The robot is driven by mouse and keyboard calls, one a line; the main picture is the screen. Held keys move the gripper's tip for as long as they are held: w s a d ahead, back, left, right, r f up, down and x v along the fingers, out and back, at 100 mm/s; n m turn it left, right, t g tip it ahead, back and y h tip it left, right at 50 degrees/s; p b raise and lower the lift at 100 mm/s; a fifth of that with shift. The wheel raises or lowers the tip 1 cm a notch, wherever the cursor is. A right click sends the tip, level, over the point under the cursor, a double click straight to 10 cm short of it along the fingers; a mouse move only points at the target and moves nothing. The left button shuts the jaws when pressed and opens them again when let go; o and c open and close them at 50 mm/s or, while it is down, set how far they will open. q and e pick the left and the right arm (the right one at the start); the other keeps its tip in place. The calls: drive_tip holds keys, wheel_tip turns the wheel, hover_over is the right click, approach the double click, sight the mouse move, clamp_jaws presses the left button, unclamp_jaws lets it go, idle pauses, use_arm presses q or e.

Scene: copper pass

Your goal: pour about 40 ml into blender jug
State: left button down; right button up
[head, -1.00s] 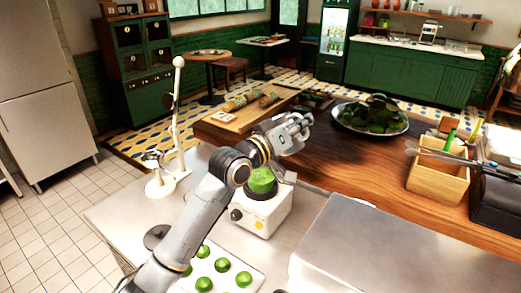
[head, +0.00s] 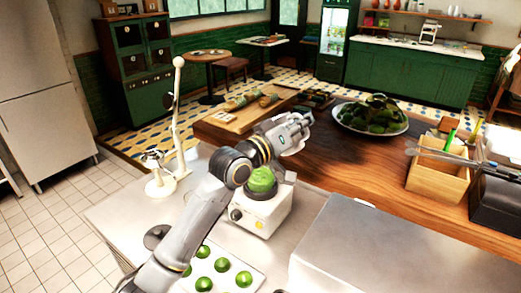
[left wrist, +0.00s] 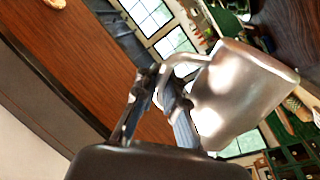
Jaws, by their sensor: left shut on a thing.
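The blender jug (head: 262,180) stands on its white base on the steel counter, with green content showing in it. My left gripper (head: 294,133) is above and just behind the jug, at the end of the arm that comes in from the left. In the left wrist view my left gripper (left wrist: 165,98) is shut on the handle of a shiny metal pitcher (left wrist: 240,95). The pitcher looks tilted in that view; its mouth and contents are not clear. In the head view my gripper and arm hide most of the pitcher. My right gripper is not in view.
A tray (head: 258,284) of green limes lies in front of the blender. A white lever stand (head: 178,130) is at left. A leafy green plate (head: 370,119), a cutting board (head: 238,117) and a wooden utensil box (head: 437,177) are on the wooden counter.

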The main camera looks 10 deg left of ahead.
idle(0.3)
use_arm(q)
drive_tip(key=shift+s+d+f+m, duration=0.15)
drive_tip(key=shift+d+f+m, duration=0.2)
drive_tip(key=shift+m, duration=0.05)
wheel_tip(320, 180, down, 13)
drive_tip(key=s+d+m+g+b, duration=0.1)
drive_tip(key=d+m+b, duration=0.1)
drive_tip(key=m+b, duration=0.3)
drive_tip(key=shift+d+m, duration=0.25)
drive_tip(key=shift+m, duration=0.25)
drive_tip(key=shift+f, duration=0.1)
